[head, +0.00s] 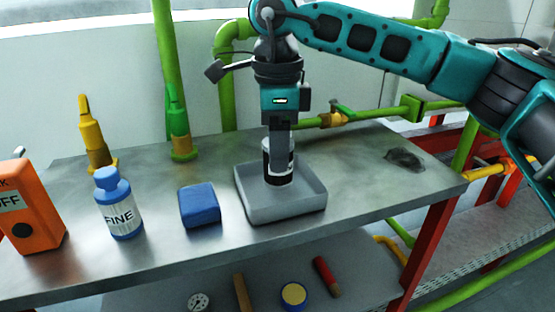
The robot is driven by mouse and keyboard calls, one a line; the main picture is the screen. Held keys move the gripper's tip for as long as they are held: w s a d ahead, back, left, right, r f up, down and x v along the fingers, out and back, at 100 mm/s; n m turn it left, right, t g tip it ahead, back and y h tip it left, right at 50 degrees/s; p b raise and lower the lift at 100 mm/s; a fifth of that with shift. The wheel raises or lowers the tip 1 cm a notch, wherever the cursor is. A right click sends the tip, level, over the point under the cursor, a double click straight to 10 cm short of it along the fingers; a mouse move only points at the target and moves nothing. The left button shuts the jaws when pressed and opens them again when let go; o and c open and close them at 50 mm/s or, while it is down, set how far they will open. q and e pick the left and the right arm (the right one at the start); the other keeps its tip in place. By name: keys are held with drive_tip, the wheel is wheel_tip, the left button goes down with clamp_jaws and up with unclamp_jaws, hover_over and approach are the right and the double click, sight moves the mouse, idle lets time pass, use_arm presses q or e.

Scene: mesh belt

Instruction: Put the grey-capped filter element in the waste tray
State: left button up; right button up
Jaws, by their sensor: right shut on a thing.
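My right gripper (279,142) comes down from above and is shut on a dark cylinder with a white band, which appears to be the filter element (278,174). Its top is between the fingers, so I cannot make out the grey cap. The element is upright, over or inside the grey open tray (284,214), which appears to be the waste tray. I cannot tell whether its base touches the tray floor. My left gripper is not in view.
On the metal bench (340,168) stand an orange box (30,212), a blue-capped bottle marked FINE (120,208) and a blue block (200,205). A dark stain (405,159) is at the right. Green pipes (170,70) rise behind. A lower shelf holds small items.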

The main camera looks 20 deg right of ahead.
sight(273, 181)
drive_tip(key=shift+f, duration=1.1)
drive_tip(key=shift+r, duration=0.1)
drive_tip(key=shift+f, duration=0.25)
drive_tip(key=o, duration=1.1)
